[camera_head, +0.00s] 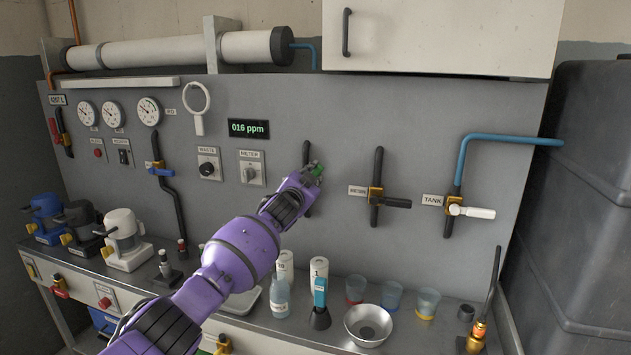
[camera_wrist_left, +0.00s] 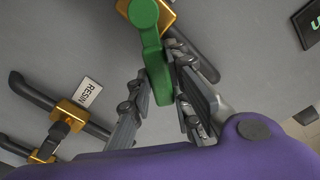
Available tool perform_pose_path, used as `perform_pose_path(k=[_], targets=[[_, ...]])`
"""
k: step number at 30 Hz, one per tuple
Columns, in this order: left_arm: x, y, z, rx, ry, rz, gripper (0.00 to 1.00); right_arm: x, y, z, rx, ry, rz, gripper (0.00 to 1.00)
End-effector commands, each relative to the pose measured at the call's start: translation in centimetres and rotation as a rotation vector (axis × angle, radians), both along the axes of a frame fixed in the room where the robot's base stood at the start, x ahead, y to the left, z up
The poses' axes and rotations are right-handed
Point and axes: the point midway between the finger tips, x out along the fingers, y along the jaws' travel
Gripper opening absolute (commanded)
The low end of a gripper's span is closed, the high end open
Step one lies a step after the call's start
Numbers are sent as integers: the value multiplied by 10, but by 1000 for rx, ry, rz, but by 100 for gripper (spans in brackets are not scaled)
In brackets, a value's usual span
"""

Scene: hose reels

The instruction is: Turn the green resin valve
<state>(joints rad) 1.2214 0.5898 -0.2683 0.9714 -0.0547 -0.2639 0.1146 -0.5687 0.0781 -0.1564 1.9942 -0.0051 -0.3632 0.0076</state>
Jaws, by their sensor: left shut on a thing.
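The green resin valve handle (camera_head: 317,169) is on the grey panel, mostly hidden behind my left gripper (camera_head: 305,176) in the head view. In the left wrist view the green handle (camera_wrist_left: 153,50) hangs from a brass valve body (camera_wrist_left: 166,14) on a dark pipe. My left gripper (camera_wrist_left: 160,88) has one finger on each side of the handle's free end and is shut on it. My right gripper is not in view.
A black-handled brass valve (camera_head: 377,196) and a white-handled TANK valve (camera_head: 455,208) are to the right. Below, the bench holds a bottle (camera_head: 280,298), a metal bowl (camera_head: 368,325) and several cups. A ppm display (camera_head: 248,128) is to the left.

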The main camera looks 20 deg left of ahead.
Motion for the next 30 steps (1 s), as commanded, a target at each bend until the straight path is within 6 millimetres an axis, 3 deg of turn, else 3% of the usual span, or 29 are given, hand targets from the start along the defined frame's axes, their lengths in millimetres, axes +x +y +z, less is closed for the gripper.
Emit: perform_pose_path(k=[15, 30], targets=[[1, 28, 12, -446, 15, 0, 0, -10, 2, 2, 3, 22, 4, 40], [1, 39, 11, -623, 22, 0, 0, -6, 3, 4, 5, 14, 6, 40]])
